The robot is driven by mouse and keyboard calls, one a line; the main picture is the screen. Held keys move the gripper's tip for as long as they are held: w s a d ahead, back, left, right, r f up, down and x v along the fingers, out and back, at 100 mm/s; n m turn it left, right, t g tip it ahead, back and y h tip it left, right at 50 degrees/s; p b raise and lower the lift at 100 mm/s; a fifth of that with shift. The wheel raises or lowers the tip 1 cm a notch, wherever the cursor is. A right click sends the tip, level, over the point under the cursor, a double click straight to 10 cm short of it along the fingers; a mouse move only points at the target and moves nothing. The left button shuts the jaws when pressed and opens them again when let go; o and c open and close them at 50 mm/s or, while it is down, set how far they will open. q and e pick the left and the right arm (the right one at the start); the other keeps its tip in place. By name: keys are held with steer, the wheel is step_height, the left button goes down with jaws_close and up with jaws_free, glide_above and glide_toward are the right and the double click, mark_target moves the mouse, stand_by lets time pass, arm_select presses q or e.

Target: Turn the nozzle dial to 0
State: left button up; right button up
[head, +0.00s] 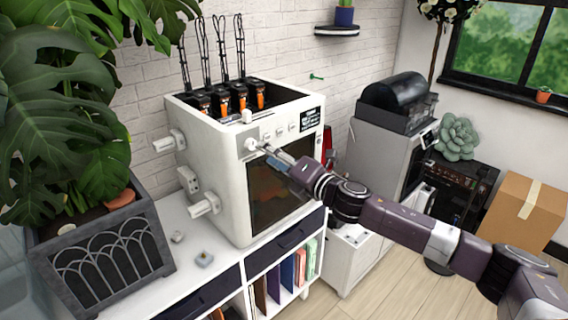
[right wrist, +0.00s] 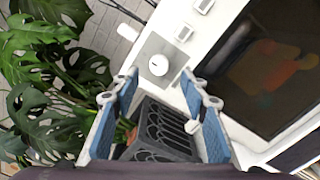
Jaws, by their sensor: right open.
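The white printer (head: 217,150) stands on the white cabinet. Its nozzle dial (head: 251,144) is a small round white knob on a grey plate at the front panel's upper left. In the right wrist view the dial (right wrist: 158,65) shows a small dark mark; I cannot read a number. My right gripper (head: 264,148) is just in front of the panel, close to the dial. In the right wrist view its two blue-padded fingers (right wrist: 159,80) are open, with the dial just beyond and between their tips. I cannot tell whether they touch it. My left gripper is not in view.
More small white controls (head: 279,134) and a dark display (head: 311,118) lie right of the dial. The dark printer window (head: 278,188) is below. A planter (head: 107,243) with large leaves stands at the left.

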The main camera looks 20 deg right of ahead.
steer(key=v, duration=0.6)
stand_by(0.4)
steer(key=d+f+m+g+h+b, duration=0.15)
steer(key=d+f+m, duration=0.3)
steer(key=f, duration=0.85)
steer(key=d+f+m+g+h, duration=0.1)
steer(key=d+f+m+h, duration=0.3)
steer(key=f, duration=0.8)
steer(key=s+f+m+g+h+b, duration=0.1)
steer(key=s+f+m+g, duration=0.15)
steer(key=s+f, duration=0.6)
steer(key=s+f+m+g, duration=0.1)
steer(key=s+f+m, duration=0.3)
steer(key=f, duration=0.9)
steer(key=s+f+m+g+h+b, duration=0.1)
steer(key=s+f+m+g, duration=0.15)
steer(key=s+f, duration=0.6)
steer(key=s+a+f+m+g, duration=0.2)
steer(key=s+a+f, duration=0.2)
steer(key=s+f, duration=0.3)
steer(key=s+a+f+m+g+y+b, duration=0.1)
steer(key=s+a+f+m+g, duration=0.2)
steer(key=s+f, duration=0.5)
steer(key=s+a+f+m+g+b, duration=0.1)
steer(key=s+a+f, duration=0.4)
steer(key=s, duration=1.7)
step_height(320, 180, down, 3)
steer(key=shift+s+f+m+g, duration=0.3)
steer(key=shift+m+g, duration=0.45)
steer(key=shift+m, duration=0.4)
